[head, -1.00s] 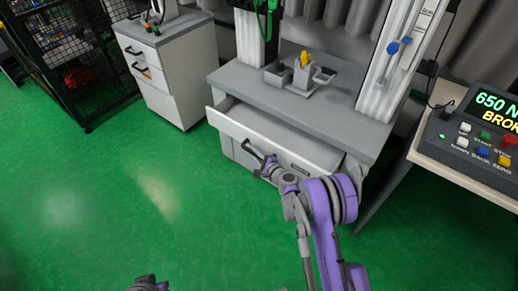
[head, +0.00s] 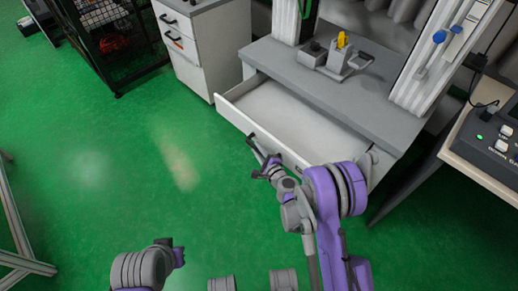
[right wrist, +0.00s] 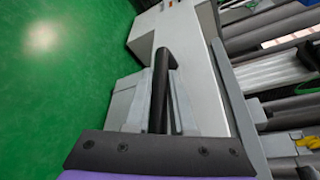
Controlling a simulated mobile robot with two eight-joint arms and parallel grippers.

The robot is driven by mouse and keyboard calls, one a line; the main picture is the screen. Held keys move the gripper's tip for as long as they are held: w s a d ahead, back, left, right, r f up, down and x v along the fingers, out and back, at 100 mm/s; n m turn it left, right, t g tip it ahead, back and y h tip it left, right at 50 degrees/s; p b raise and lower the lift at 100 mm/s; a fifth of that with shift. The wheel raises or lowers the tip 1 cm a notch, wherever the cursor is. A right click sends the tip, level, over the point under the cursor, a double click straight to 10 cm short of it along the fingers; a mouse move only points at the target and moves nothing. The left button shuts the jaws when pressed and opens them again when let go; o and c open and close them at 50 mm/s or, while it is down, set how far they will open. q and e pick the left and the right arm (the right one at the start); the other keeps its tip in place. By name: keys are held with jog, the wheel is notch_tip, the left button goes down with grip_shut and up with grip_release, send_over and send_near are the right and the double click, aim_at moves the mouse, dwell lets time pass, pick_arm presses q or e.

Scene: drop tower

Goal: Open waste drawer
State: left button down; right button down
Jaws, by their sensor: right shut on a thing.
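The waste drawer (head: 290,113) is pulled out from under the grey worktop of the drop tower bench, and its pale interior shows from above. No objects are visible inside it. My right gripper (head: 270,165) is at the drawer front, shut on the dark bar handle (right wrist: 160,85). In the right wrist view the handle runs between the two grey fingers (right wrist: 162,105), with the drawer front beside it. My left gripper (head: 177,252) is low at the bottom of the head view, away from the drawer; its fingers are too unclear to read.
A white drawer cabinet (head: 210,60) stands left of the bench and a black mesh cage (head: 115,35) beyond it. The control box (head: 490,130) sits on a table at right. A yellow piece (head: 342,40) sits in the fixture on the worktop. Green floor (head: 110,180) is clear at left.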

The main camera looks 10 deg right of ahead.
jog(key=c, duration=0.8)
grip_release()
jog(key=shift+o, duration=0.2)
jog(key=b+v, duration=0.1)
jog(key=v, duration=1)
jog(key=shift+b, duration=0.35)
jog(key=shift+w, duration=0.1)
